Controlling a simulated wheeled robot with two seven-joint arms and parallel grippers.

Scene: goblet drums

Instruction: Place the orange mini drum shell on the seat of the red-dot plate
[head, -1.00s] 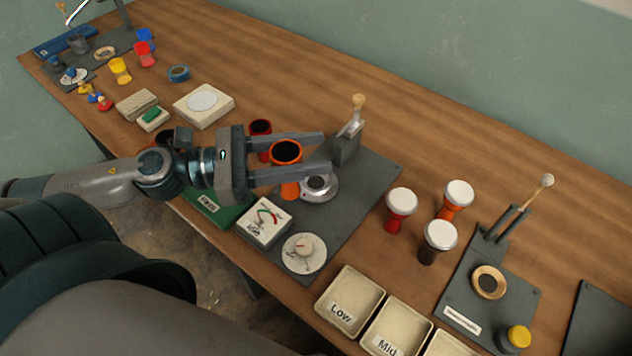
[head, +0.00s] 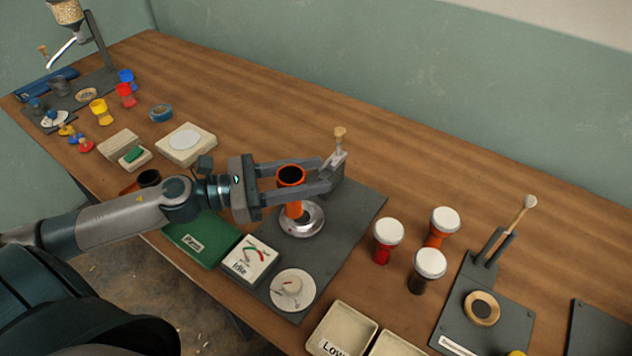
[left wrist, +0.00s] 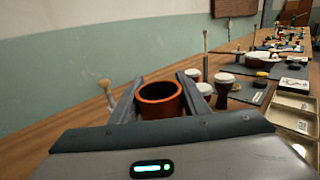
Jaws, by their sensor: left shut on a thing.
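The orange mini drum shell (head: 291,178) is upright between the fingers of my left gripper (head: 298,182), which is shut on it. Its dark open mouth faces up. It also shows between the fingers in the left wrist view (left wrist: 159,101). Below it, the round silver seat (head: 313,230) stands on a dark grey plate (head: 345,225). The shell's narrow lower part overlaps the seat in the head view; I cannot tell whether it touches. I cannot make out a red dot on the plate. My right gripper is not in view.
A clamp post with a wooden knob (head: 338,160) stands close beyond my fingertips. A gauge box (head: 249,259) and a round dial (head: 293,289) sit at the plate's front. Several white-topped drums (head: 388,238) stand to the right. The table's back middle is clear.

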